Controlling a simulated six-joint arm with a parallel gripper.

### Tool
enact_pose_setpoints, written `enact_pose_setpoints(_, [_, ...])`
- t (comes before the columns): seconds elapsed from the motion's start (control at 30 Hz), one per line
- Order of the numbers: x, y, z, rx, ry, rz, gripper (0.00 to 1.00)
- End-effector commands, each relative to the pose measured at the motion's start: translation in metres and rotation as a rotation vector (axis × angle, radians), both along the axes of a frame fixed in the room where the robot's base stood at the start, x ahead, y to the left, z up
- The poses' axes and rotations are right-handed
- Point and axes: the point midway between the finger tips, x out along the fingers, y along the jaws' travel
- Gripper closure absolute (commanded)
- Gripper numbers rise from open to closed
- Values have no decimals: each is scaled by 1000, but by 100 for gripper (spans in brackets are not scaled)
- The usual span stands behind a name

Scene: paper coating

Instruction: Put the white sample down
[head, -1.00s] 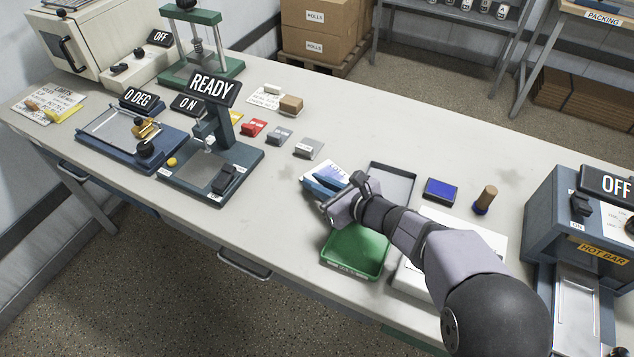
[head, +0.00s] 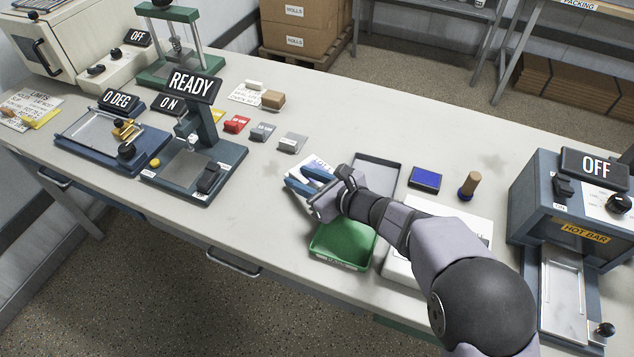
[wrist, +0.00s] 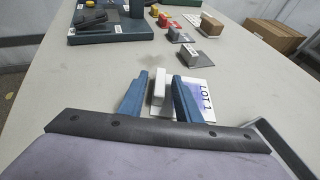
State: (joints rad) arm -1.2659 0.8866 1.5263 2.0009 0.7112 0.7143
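The white sample, a small white block (wrist: 159,88), stands upright between the two blue fingers of my gripper (wrist: 162,79) in the wrist view. Narrow gaps show on both sides of the block, so the fingers are open around it. A white and violet card marked LOT 1 (wrist: 198,98) lies on the table just beside and partly behind the right finger. Whether the block rests on this card or on the bare table is hard to tell. In the head view my gripper (head: 299,177) is low over the table, and its fingers largely hide the block.
A green tray (head: 341,262) lies in front of my gripper, and a grey tray (head: 379,163) lies behind the arm. A blue pad (head: 425,178) and wooden-handled stamp (head: 469,184) are to the right.

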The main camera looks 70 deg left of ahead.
Motion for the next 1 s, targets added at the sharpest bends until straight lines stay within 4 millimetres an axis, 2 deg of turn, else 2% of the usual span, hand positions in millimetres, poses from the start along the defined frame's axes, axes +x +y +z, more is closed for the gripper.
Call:
enact_pose_setpoints(0.27, [10, -22, 11, 2, 1, -2, 69])
enact_pose_setpoints(0.7, [36, -84, 39, 1, -1, -3, 69])
enact_pose_setpoints(1.0, [43, -102, 47, 1, 0, -1, 69])
